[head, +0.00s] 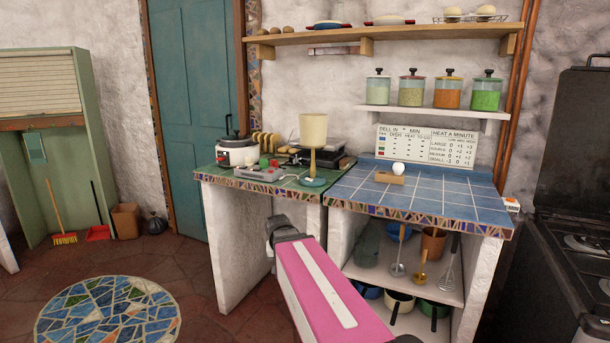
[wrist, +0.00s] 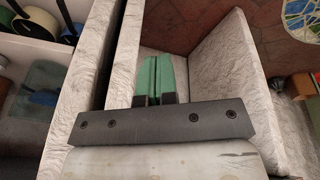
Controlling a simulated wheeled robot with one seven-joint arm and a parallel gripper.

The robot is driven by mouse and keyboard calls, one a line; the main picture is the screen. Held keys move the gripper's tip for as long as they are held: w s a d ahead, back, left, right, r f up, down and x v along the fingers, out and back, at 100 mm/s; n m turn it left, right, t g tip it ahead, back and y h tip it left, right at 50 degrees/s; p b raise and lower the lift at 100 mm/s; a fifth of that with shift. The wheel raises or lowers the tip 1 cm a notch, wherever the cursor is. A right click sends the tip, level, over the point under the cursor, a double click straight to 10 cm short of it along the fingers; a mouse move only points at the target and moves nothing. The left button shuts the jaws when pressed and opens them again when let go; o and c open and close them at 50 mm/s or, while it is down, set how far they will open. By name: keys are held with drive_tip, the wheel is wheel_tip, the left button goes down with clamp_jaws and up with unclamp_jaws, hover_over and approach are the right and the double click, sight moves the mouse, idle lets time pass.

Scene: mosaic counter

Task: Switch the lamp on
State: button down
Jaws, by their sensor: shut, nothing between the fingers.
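The lamp (head: 313,132) stands upright on the green-tiled left counter, near its right edge. It has a cream shade, a thin stem and a round teal base. No clear glow shows on its shade. A switch cannot be made out on it. A grey box with red and green buttons (head: 259,172) lies on the counter left of the lamp base. My gripper (wrist: 159,77) shows in the wrist view with its green fingers together and empty. It is below counter height, in front of the white supports, well away from the lamp. The lamp is not in the wrist view.
The blue-tiled counter (head: 440,200) on the right holds a small wooden block with a white ball. A shelf (head: 385,36) runs above. The floor at left is open.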

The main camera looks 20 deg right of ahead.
drive_tip(key=w+d+r+m+t+h, duration=0.1)
drive_tip(key=w+d+r+m, duration=0.2)
drive_tip(key=r, duration=0.5)
drive_tip(key=w+d+r+t+h, duration=0.1)
drive_tip(key=w+d+r, duration=0.1)
drive_tip(key=w+r, duration=0.45)
drive_tip(key=m+t+h, duration=0.2)
drive_tip(key=m, duration=0.2)
approach(309, 179)
drive_tip(key=a+r, duration=0.1)
drive_tip(key=r, duration=0.1)
drive_tip(key=shift+s+a+r, duration=0.25)
drive_tip(key=shift+s+a, duration=0.15)
drive_tip(key=shift+f, duration=0.1)
drive_tip(key=x, duration=0.9)
drive_tip(key=shift+w+d+f, duration=0.1)
drive_tip(key=shift+w, duration=0.35)
drive_tip(key=shift+f, duration=0.1)
drive_tip(key=shift+w+f, duration=0.1)
drive_tip(key=shift+f, duration=0.25)
